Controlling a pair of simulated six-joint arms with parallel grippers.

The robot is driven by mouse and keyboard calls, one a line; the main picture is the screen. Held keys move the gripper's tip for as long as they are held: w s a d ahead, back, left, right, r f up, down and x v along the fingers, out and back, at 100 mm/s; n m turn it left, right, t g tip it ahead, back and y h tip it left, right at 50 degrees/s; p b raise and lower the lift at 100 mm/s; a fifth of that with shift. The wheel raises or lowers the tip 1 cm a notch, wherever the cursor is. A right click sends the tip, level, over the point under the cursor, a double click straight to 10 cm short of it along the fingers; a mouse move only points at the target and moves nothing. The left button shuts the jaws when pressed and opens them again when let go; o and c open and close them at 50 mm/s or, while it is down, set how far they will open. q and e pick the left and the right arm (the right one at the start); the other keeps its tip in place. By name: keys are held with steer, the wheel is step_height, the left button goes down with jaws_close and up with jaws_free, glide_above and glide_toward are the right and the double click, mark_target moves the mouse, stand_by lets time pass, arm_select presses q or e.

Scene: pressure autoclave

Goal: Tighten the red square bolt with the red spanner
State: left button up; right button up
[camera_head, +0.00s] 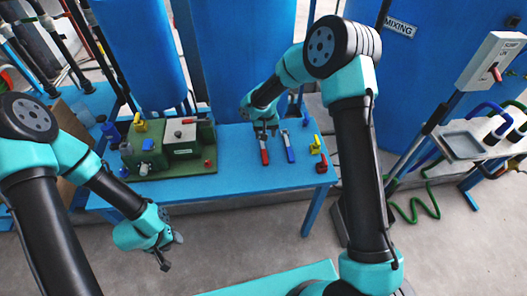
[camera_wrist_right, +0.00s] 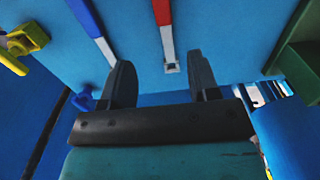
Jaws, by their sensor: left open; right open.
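The red spanner lies on the blue table, its red handle (camera_head: 264,156) toward the table's front edge. In the right wrist view, its red handle and grey shaft (camera_wrist_right: 168,42) run down between the fingers' line. My right gripper (camera_head: 265,129) is open and empty over the spanner's metal end; its open fingers (camera_wrist_right: 162,80) show in the wrist view. My left gripper (camera_head: 170,254) hangs in front of the table, open and empty, away from everything. I cannot tell for sure which red piece is the square bolt; a small red piece (camera_head: 207,163) sits on the green unit's front right.
A blue spanner (camera_head: 289,153) lies right of the red one. Yellow (camera_head: 315,146) and red (camera_head: 321,164) pieces stand at the table's right end. The green-based autoclave unit (camera_head: 165,178) is on the left. Blue tanks (camera_head: 245,55) rise behind.

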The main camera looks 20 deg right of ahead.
glide_above(264, 150)
steer(key=f, duration=0.5)
steer(key=shift+d, duration=0.2)
steer(key=shift+w+a+f, duration=0.1)
steer(key=shift+a+f, duration=0.05)
steer(key=shift+f, duration=1.15)
steer(key=shift+a+f, duration=0.15)
steer(key=shift+f, duration=1.1)
jaws_close()
